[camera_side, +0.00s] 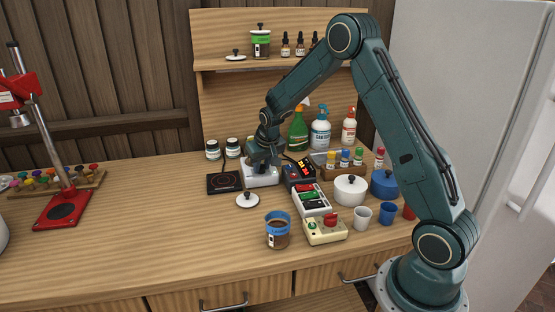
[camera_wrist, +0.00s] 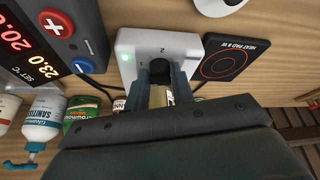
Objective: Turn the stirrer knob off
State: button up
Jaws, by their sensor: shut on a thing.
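The stirrer is a white box (camera_side: 262,179) on the bench, left of the middle in the side view. In the wrist view its white top (camera_wrist: 183,43) shows a lit green light (camera_wrist: 125,57) and small markings. My gripper (camera_wrist: 160,77) points down over the box, its two fingers closed around the dark stirrer knob (camera_wrist: 159,66). In the side view my gripper (camera_side: 263,158) hides the knob. The fingers cover much of it, so I cannot read where its pointer stands.
A black heat pad (camera_side: 224,183) lies left of the stirrer. A controller with a red display (camera_side: 300,171) stands close to its right. Bottles (camera_side: 320,134) and jars stand behind. A white lid (camera_side: 247,200) lies in front. The left front bench is clear.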

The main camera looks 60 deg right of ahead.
jog(key=n+y, duration=0.1)
jog(key=n, duration=0.2)
jog(key=shift+d+r+n, duration=0.1)
jog(key=shift+d+n, duration=0.05)
jog(key=shift+n, duration=0.25)
jog(key=n+y, duration=0.1)
jog(key=n, duration=0.2)
jog(key=shift+d+n+t+y, duration=0.15)
jog(key=shift+n+t+y, duration=0.15)
jog(key=shift+y, duration=0.1)
jog(key=n+y, duration=0.1)
jog(key=n, duration=0.2)
jog(key=n+g+y, duration=0.1)
jog(key=n, duration=0.2)
jog(key=shift+d+n, duration=0.15)
jog(key=shift+n, duration=0.15)
jog(key=o, duration=0.9)
jog(key=shift+o, duration=0.2)
jog(key=v, duration=1.3)
jog(key=shift+d+r, duration=0.3)
jog(key=shift+o, duration=0.2)
jog(key=shift+s, duration=0.1)
